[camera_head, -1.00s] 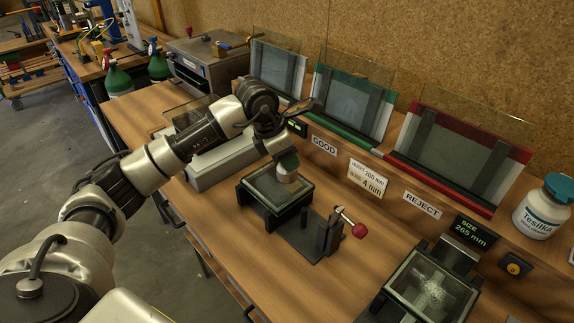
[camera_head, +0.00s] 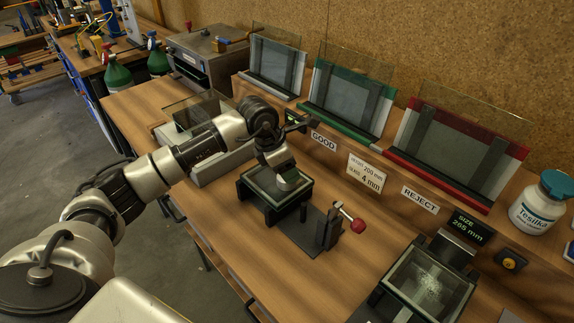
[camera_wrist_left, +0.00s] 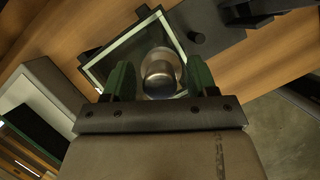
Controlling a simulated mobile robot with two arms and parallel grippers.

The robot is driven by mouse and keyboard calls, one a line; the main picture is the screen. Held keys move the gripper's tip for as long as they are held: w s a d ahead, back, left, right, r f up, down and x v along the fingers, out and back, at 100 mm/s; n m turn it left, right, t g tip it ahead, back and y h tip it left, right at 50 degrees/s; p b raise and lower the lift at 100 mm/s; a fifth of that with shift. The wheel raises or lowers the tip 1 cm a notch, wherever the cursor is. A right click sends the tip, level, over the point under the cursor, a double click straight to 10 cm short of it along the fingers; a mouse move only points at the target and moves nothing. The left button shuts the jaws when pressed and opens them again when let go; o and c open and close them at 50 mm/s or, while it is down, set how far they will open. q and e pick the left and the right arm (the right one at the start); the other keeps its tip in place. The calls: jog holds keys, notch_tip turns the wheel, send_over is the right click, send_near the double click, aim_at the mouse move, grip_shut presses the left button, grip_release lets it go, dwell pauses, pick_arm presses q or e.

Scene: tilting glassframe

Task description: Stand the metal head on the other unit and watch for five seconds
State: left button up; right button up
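The metal head (camera_head: 288,179), a small silver cylinder, is at the glass of the left glass frame unit (camera_head: 252,205). In the left wrist view the head (camera_wrist_left: 160,73) shows between the green fingers of my left gripper (camera_wrist_left: 160,78), with a narrow gap seen on each side. The gripper looks open around or just above the head; the exact height is hard to tell. The other unit (camera_head: 388,297), with a pale patch under its glass, stands at the lower right with nothing seen standing on it. My right gripper is out of view.
A post with a red knob (camera_head: 358,226) stands between the units. A rear ledge carries glass panes in green (camera_head: 350,131) and red (camera_head: 440,181) holders. A white jar (camera_head: 540,205), a size display (camera_head: 470,227) and a yellow button (camera_head: 508,262) are at the right.

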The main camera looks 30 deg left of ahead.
pick_arm(q)
jog(key=shift+r, duration=0.3)
jog(key=shift+s+a+r, duration=0.1)
jog(key=shift+a+r, duration=0.05)
jog(key=shift+r, duration=0.15)
jog(key=b+v, duration=0.2)
jog(key=v, duration=0.9)
